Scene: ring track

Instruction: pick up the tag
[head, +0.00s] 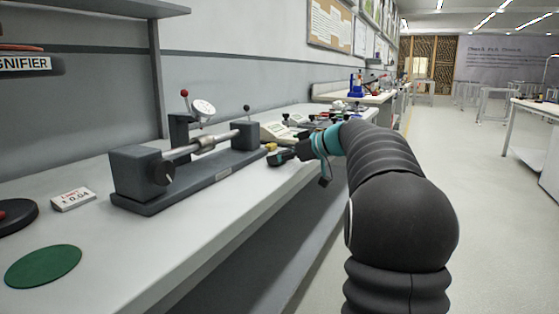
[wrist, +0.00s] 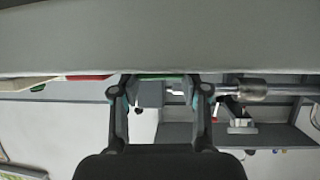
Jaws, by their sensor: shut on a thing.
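My gripper (head: 283,157) is low over the bench, just right of the grey gauge stand's base. In the wrist view my gripper (wrist: 160,80) has its two fingers spread, shut on a thin green piece between the fingertips. This green piece (wrist: 160,76) appears to be the tag, seen edge-on; its face and any writing are hidden. In the head view the fingers are small and dark, and the held tag cannot be made out clearly.
The grey bench stand with shaft (head: 200,147) and dial gauge (head: 203,109) is close left of my gripper. A white "0.04" card (head: 73,199) and green disc (head: 43,266) lie at the near left. Several small objects crowd the bench behind. The floor (head: 480,180) at right is clear.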

